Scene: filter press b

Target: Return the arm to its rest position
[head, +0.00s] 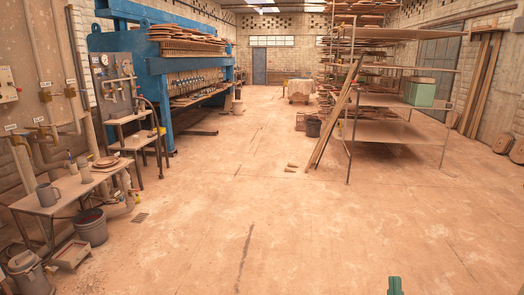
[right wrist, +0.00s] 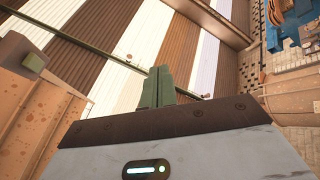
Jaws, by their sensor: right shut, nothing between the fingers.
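My right gripper (head: 395,286) shows only as a small green tip at the bottom edge of the head view, right of centre. In the right wrist view its green fingers (right wrist: 158,87) are pressed together with nothing between them. It points up toward the striped roof (right wrist: 128,42), clear of any object. My left gripper is not in either view.
A blue filter press (head: 130,42) stands at the back left. A table (head: 75,193) with a jug and a grey bucket (head: 91,227) are at the left. A shelf rack (head: 390,132) with a green box (head: 420,92) stands right of centre.

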